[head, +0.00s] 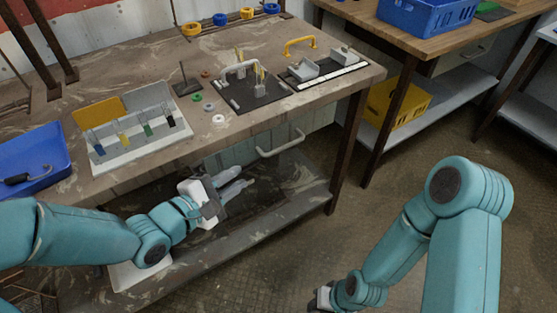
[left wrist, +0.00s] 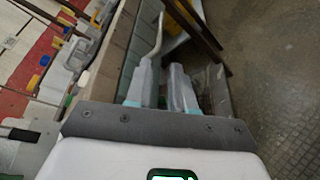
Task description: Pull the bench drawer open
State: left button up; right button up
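The bench drawer (head: 228,156) has a pale grey-green front under the worn bench top. It looks shut. Its light bar handle (head: 281,147) stands out from the front. My left gripper (head: 246,180) is below and left of the handle in the head view, with its fingers apart and nothing seen between them. In the left wrist view the handle (left wrist: 157,36) shows just beyond the tip of the left-hand finger of this gripper (left wrist: 162,68); whether they touch I cannot tell. My right gripper (head: 322,298) is low at the bottom edge, partly hidden by its arm.
The bench top (head: 265,117) overhangs the drawer and carries a blue tray (head: 45,150), a white tray and small fixtures. A lower shelf (head: 245,232) runs beneath my left gripper. A bench leg (head: 348,150) stands right of the handle. The floor in front is clear.

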aim_at(275, 152)
pick_arm(q)
jog(key=b+x, duration=0.1)
jog(key=x, duration=1.5)
jog(key=shift+b, duration=0.35)
grip_shut()
